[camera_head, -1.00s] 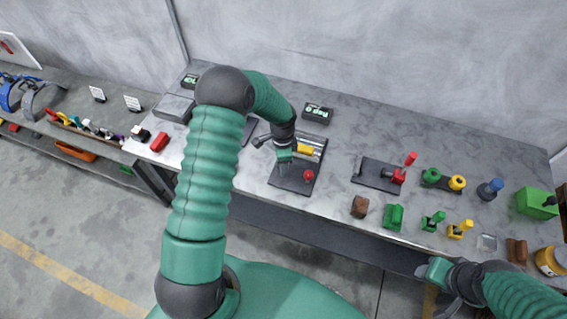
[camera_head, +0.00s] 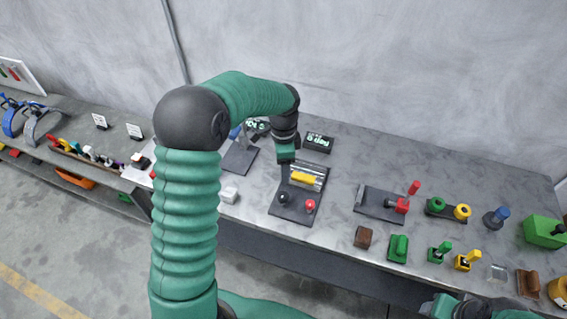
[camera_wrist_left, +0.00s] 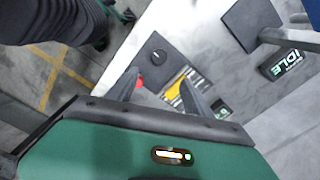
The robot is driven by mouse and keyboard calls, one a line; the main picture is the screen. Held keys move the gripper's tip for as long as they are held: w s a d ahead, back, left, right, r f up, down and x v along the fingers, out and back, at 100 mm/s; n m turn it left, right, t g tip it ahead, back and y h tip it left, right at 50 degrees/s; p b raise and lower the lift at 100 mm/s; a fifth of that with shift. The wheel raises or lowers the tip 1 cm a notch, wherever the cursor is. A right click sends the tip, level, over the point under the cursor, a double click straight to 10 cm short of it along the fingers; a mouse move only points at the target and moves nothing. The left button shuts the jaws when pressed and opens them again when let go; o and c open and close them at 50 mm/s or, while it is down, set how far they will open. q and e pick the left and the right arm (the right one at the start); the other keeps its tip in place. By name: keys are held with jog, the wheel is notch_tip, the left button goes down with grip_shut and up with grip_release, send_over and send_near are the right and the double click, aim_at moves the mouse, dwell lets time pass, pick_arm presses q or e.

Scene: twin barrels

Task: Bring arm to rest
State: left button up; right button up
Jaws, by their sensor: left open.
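My left arm comes in from the left of the head view, bent at the elbow. Its gripper (camera_head: 287,160) hangs above the back edge of a dark plate (camera_head: 288,212) on the bench. The plate carries a yellow cylinder (camera_head: 304,179), a black knob (camera_head: 283,198) and a red knob (camera_head: 310,204). In the left wrist view the two fingers of the left gripper (camera_wrist_left: 160,92) are spread apart with nothing between them, and the yellow cylinder (camera_wrist_left: 176,88) shows beyond. My right gripper (camera_head: 440,306) is at the bottom right of the head view, partly cut off.
On the bench (camera_head: 340,235) stand a dark plate with a red part (camera_head: 402,206), a brown block (camera_head: 363,237), a green block (camera_head: 398,248) and a green box (camera_head: 543,231). A black display (camera_head: 319,142) sits behind the left gripper. The wall rises behind.

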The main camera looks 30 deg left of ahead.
pick_arm(q)
notch_tip(320, 180, up, 2)
jog(key=shift+w, duration=0.1)
dwell(0.4)
jog(key=s+d+f+n+t+b, duration=0.1)
jog(key=s+d+f+n, duration=0.1)
jog(key=s+d+n, duration=0.3)
jog(key=s+d+f+n+t+b, duration=0.1)
jog(key=s+d+f+n+b, duration=0.1)
jog(key=s+d, duration=0.4)
jog(key=s+f+n, duration=0.1)
jog(key=s+n, duration=0.1)
jog(key=s, duration=0.2)
jog(key=shift+s+f+n+t, duration=0.25)
jog(key=shift+s+n+t, duration=0.05)
jog(key=shift+s+n, duration=0.1)
jog(key=shift+s+d, duration=0.1)
jog(key=shift+d, duration=0.15)
jog(key=shift+d, duration=0.25)
